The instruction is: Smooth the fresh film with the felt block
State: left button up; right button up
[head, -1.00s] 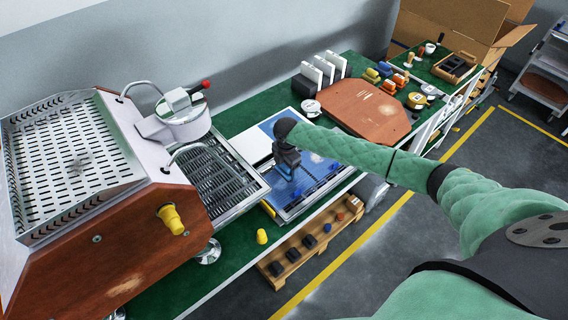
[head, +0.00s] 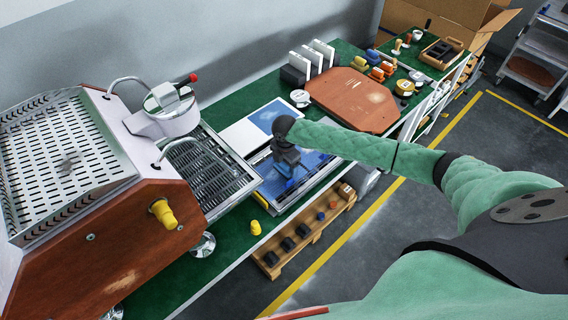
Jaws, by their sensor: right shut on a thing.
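My right gripper (head: 287,172) points down over the blue film (head: 314,161) on a flat panel on the green bench. It is shut on a small blue block, the felt block (head: 288,171), mostly hidden by the fingers. The block is at the film's surface; I cannot tell whether it touches. The film lies partly under my wrist and forearm. A white sheet with a blue picture (head: 262,118) lies behind the panel. My left gripper is not in view.
The espresso machine (head: 80,220) with its slotted drip tray (head: 215,178) stands left of the panel. A brown wooden panel (head: 352,100) lies behind right. A yellow cap (head: 255,227) stands near the front edge. A wooden pallet (head: 310,228) with small parts sits below.

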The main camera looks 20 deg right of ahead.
aim_at(279, 175)
jog(key=shift+w+a, duration=0.25)
jog(key=shift+w, duration=0.45)
jog(key=shift+w+a, duration=0.25)
jog(key=shift+w, duration=0.4)
jog(key=shift+w+a+b, duration=0.15)
jog(key=shift+w+a, duration=0.15)
jog(key=shift+w, duration=0.4)
jog(key=shift+w+a+b, duration=0.15)
jog(key=shift+w+a, duration=0.1)
jog(key=shift+w, duration=0.45)
jog(key=shift+s+a+p, duration=0.15)
jog(key=shift+s+a, duration=0.15)
jog(key=shift+a, duration=0.4)
jog(key=shift+s+a+p, duration=0.15)
jog(key=shift+s+a, duration=0.1)
jog(key=shift+a, duration=0.45)
jog(key=shift+s+d, duration=0.3)
jog(key=shift+s, duration=0.65)
jog(key=shift+s+d, duration=0.3)
jog(key=shift+s, duration=0.65)
jog(key=shift+s+d, duration=0.3)
jog(key=shift+s, duration=0.65)
